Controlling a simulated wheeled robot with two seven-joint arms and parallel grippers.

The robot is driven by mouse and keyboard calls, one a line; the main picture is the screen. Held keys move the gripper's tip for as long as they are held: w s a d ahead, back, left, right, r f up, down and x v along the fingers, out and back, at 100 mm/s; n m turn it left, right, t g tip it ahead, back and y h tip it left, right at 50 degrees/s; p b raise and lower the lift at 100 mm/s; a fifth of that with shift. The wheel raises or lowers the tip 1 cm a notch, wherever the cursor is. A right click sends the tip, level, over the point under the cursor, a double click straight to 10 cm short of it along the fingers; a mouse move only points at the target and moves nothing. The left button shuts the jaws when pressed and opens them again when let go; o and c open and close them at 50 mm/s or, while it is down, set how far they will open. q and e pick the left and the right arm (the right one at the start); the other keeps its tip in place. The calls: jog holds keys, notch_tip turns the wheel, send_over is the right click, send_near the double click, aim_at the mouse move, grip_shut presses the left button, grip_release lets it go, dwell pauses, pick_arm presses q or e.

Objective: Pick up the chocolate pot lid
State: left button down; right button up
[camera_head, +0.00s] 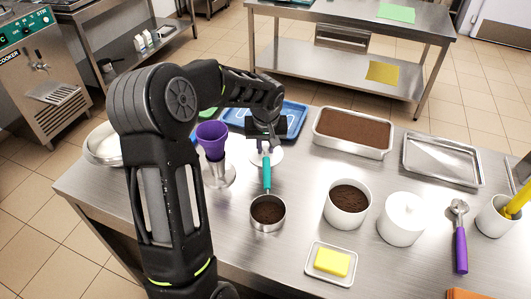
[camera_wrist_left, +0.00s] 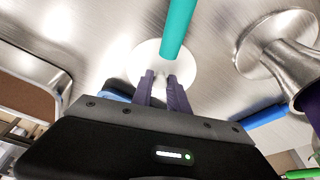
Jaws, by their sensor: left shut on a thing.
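The lid (camera_head: 275,158) is a round white disc with a small knob, below my left gripper (camera_head: 264,148) in the head view. In the wrist view, the lid (camera_wrist_left: 148,57) lies past the fingertips, and my left gripper (camera_wrist_left: 166,80) is shut on its knob. I cannot tell whether the lid touches the table. The white chocolate pot (camera_head: 345,216) stands open, filled with dark brown granules, to the right and nearer the front. My right gripper is not in view.
A teal-handled measuring cup (camera_head: 267,212) is close to the lid, and a purple-topped metal stand (camera_head: 215,165) is left of it. A blue tray (camera_head: 290,118) lies behind. A lidded white pot (camera_head: 401,222) and a butter dish (camera_head: 330,262) are at the right.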

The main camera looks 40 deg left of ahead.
pick_arm(q)
jog(key=shift+r, duration=0.15)
jog(key=shift+d+r+b, duration=0.15)
jog(key=shift+r+b, duration=0.2)
jog(key=shift+b, duration=0.15)
jog(key=w+d+b, duration=0.1)
jog(key=d, duration=0.1)
jog(key=d+b, duration=0.1)
jog(key=d, duration=0.2)
jog(key=w+d, duration=0.1)
jog(key=d, duration=0.1)
jog(key=shift+w+d+r+b, duration=0.1)
jog(key=shift+w+d+b, duration=0.2)
jog(key=shift+d+b, duration=0.1)
notch_tip(320, 180, up, 14)
jog(key=shift+a, duration=0.2)
jog(key=shift+s, duration=0.1)
